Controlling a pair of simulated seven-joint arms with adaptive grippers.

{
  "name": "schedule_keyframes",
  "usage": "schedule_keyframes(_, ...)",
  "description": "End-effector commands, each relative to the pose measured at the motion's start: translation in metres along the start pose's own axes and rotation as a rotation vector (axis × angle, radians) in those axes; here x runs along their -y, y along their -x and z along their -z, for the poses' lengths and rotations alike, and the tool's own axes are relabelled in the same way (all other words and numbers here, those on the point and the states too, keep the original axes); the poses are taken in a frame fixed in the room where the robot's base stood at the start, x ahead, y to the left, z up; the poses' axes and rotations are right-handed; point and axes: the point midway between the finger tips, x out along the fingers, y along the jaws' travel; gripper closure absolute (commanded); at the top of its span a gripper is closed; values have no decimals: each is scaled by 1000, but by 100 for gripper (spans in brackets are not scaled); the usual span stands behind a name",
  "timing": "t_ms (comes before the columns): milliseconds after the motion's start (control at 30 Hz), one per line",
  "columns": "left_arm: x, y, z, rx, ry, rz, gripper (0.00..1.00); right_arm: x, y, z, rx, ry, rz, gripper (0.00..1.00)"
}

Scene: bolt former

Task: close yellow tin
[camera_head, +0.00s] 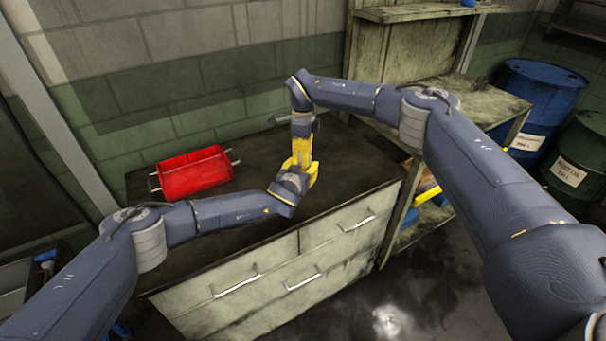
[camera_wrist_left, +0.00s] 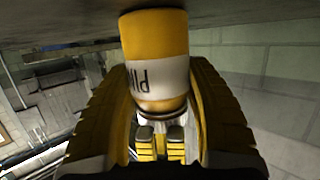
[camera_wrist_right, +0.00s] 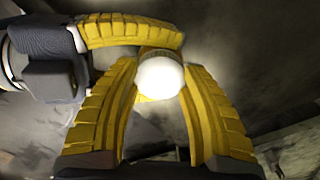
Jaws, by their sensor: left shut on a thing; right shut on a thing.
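The yellow tin (camera_wrist_left: 155,35) has a white label with dark letters and shows in the left wrist view, close to the dark worktop. My left gripper (camera_wrist_left: 160,85) is shut around its sides, one finger on each side. It shows in the head view (camera_head: 308,176), low over the worktop. My right gripper (camera_head: 300,150) points down from above it. In the right wrist view, the right gripper's fingers (camera_wrist_right: 162,70) are shut on a round white cap (camera_wrist_right: 160,78) at the tin's top. Whether the cap is fully seated cannot be seen. The tin is mostly hidden in the head view.
A red tray (camera_head: 194,174) with handles stands on the worktop (camera_head: 345,165) left of my grippers. A wall is behind. A shelf unit (camera_head: 410,60), a blue barrel (camera_head: 537,105) and a green barrel (camera_head: 580,160) are at the right. The worktop right of the grippers is clear.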

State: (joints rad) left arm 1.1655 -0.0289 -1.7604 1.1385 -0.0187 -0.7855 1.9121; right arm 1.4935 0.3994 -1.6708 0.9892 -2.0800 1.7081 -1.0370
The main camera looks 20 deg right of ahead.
Motion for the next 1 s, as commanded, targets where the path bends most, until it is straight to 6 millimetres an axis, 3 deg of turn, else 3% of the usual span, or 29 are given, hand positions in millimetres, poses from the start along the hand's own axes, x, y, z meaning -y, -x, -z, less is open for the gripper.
schedule_keyframes(1000,1,0,0,1,0,1,100,-1,-2,0,-3,-1612,-1,91)
